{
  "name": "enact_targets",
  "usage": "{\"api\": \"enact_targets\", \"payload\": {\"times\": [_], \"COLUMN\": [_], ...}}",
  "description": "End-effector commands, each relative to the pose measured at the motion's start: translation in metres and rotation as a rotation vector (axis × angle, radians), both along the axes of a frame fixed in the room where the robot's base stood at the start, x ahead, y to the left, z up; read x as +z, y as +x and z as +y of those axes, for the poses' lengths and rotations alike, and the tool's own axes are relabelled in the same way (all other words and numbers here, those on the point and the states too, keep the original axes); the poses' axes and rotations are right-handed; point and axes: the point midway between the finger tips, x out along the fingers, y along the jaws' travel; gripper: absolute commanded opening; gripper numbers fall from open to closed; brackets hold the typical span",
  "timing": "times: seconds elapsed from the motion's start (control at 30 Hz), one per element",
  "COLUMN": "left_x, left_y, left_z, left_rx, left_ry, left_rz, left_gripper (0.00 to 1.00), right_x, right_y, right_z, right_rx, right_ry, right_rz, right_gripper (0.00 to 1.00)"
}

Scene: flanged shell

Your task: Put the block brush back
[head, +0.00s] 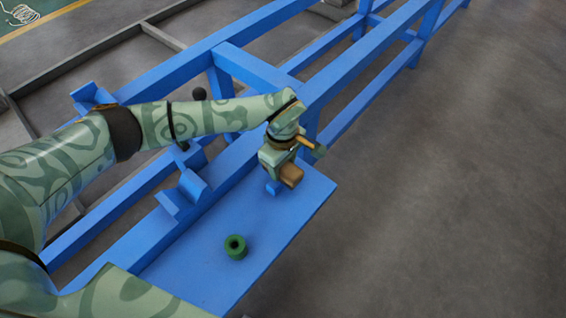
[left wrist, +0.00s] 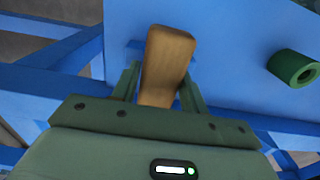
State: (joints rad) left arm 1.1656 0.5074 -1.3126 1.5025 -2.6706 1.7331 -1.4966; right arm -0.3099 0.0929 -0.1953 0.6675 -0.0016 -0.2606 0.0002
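The block brush (head: 291,175) is a brown wooden block at the tips of my left gripper (head: 283,163), above the right part of the blue plate. In the left wrist view, the brush (left wrist: 167,60) stands out between the two fingers (left wrist: 158,88), which lie close on both sides of it. The left gripper appears shut on it. Whether the brush touches the plate cannot be told. Its bristles are not visible. My right gripper is not in view.
A green hollow cylinder (head: 236,247) sits on the blue plate (head: 200,275), front-left of the brush; it also shows in the left wrist view (left wrist: 293,68). Blue frame rails (head: 345,60) run behind. The plate's front right is clear.

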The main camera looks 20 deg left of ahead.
Motion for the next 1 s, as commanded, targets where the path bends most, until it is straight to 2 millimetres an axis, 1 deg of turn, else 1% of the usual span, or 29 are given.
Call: {"api": "enact_targets", "payload": {"times": [0.03, 0.07, 0.3, 0.4, 0.47, 0.5, 0.57, 0.6, 0.7, 0.8, 0.9, 1.0], "left_x": [0.000, 0.000, 0.000, 0.007, 0.017, 0.026, 0.041, 0.051, 0.076, 0.097, 0.112, 0.121], "left_y": [0.000, 0.000, 0.000, 0.000, 0.001, 0.001, 0.001, 0.001, 0.001, 0.001, 0.001, 0.000], "left_z": [0.000, 0.000, 0.000, 0.000, 0.000, 0.000, 0.000, 0.000, 0.000, 0.000, 0.000, 0.000], "left_rx": [0.000, 0.000, 0.000, 0.000, 0.000, 0.000, -0.001, -0.001, -0.002, -0.001, 0.001, 0.001], "left_ry": [0.000, 0.000, -0.001, 0.000, 0.001, 0.000, 0.001, 0.000, 0.000, 0.000, 0.000, 0.001], "left_rz": [0.000, 0.000, 0.001, 0.000, -0.004, -0.005, -0.009, -0.009, -0.009, -0.008, -0.005, -0.001], "left_gripper": [0.59, 0.62, 0.62, 0.62, 0.62, 0.62, 0.62, 0.62, 0.62, 0.62, 0.62, 0.62], "right_x": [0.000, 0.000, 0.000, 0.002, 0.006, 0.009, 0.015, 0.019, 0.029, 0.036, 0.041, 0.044], "right_y": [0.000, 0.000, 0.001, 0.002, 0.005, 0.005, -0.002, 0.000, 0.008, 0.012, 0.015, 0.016], "right_z": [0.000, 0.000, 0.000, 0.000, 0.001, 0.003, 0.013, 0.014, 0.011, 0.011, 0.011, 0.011], "right_rx": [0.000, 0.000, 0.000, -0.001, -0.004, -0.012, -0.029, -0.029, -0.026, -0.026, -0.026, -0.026], "right_ry": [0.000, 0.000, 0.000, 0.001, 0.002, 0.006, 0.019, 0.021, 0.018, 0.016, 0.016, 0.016], "right_rz": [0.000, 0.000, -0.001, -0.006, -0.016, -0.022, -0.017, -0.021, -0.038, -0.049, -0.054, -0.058], "right_gripper": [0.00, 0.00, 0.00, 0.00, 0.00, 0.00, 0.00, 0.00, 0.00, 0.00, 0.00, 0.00]}}
